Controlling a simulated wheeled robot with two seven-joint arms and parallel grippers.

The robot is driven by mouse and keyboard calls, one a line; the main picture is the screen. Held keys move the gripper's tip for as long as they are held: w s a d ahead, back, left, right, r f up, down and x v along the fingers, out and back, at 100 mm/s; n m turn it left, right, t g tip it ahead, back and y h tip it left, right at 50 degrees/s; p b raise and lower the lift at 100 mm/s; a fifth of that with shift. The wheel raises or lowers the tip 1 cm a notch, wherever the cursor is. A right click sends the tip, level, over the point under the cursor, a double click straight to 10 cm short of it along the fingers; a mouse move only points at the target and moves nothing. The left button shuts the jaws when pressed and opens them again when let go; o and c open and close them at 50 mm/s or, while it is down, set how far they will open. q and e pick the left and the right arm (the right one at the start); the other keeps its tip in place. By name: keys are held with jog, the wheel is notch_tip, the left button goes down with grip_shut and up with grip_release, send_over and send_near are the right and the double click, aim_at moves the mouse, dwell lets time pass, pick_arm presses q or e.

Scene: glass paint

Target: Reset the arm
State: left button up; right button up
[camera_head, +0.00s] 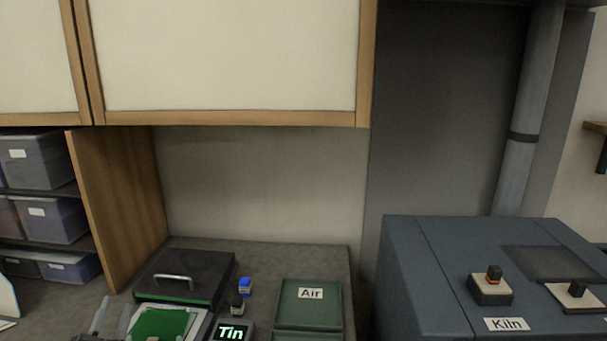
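My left gripper (114,320) shows at the bottom left edge of the head view. Its two grey fingers point up and stand apart, with nothing seen between them. The rest of the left arm is cut off by the frame's lower edge. The gripper is just left of a green panel (163,325) in a pale frame on the counter. My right gripper and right arm are not in view.
A black box (210,268) with a handle, small blue and black bottles, a lit "Tin" sign (233,332) and a green "Air" box (310,311) stand on the grey counter (262,262). The blue "Kiln" unit (430,275) bears two small blocks. A cabinet (225,117) hangs above.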

pick_arm(q)
jog(key=s+d+f+n+g+y, duration=0.35)
jog(key=s+f+n+g, duration=0.7)
jog(key=f, duration=0.65)
jog(key=s+d+f+m+g+h, duration=0.2)
jog(key=s+d+f+g+h, duration=0.15)
jog(key=s+d, duration=0.4)
jog(key=s+d+f+m+g+h, duration=0.1)
jog(key=s+d+f+g+h, duration=0.25)
jog(key=s, duration=0.65)
notch_tip(320, 180, down, 30)
jog(key=g+y, duration=0.1)
jog(key=g, duration=0.2)
jog(key=s+a+f, duration=0.3)
jog(key=s+f, duration=1.7)
jog(key=shift+f+m+g, duration=0.35)
jog(key=shift+g, duration=0.1)
